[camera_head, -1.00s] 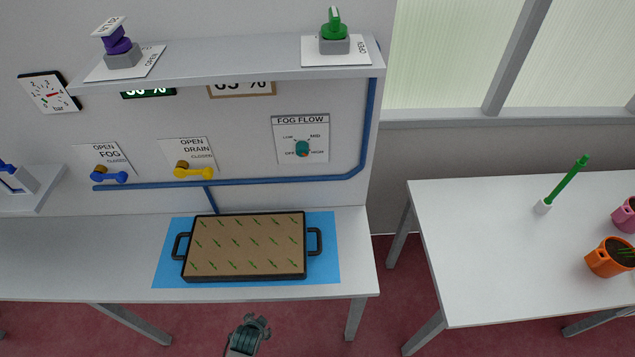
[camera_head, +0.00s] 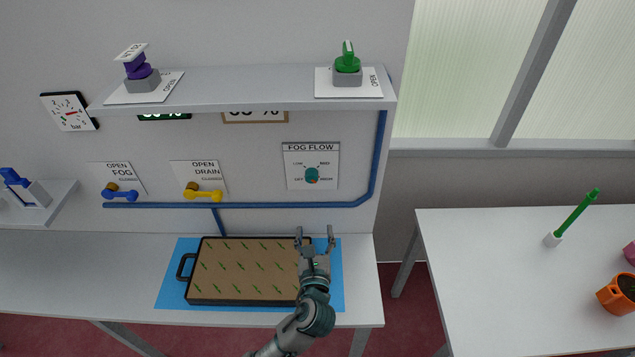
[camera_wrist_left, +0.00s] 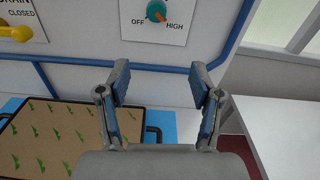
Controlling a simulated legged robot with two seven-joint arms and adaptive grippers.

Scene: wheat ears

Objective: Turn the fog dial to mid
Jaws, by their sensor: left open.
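The fog dial (camera_head: 311,175) is a round teal knob with an orange-red mark, on the white FOG FLOW plate (camera_head: 311,154) on the wall. The plate reads LOW, MID, OFF and HIGH. In the left wrist view the dial (camera_wrist_left: 156,11) shows at the top edge, its orange mark towards HIGH at lower right. My left gripper (camera_head: 315,232) is open and empty, below the dial and apart from it, over the right end of the tray. In the left wrist view its fingers (camera_wrist_left: 160,85) stand apart with the wall behind them. My right gripper is not in view.
A blue pipe (camera_head: 250,205) runs along the wall below the dial and bends up at its right. Blue (camera_head: 120,195) and yellow (camera_head: 205,194) valve handles sit to the left. A shelf (camera_head: 240,90) juts out above. A seedling tray (camera_head: 240,270) lies on the bench.

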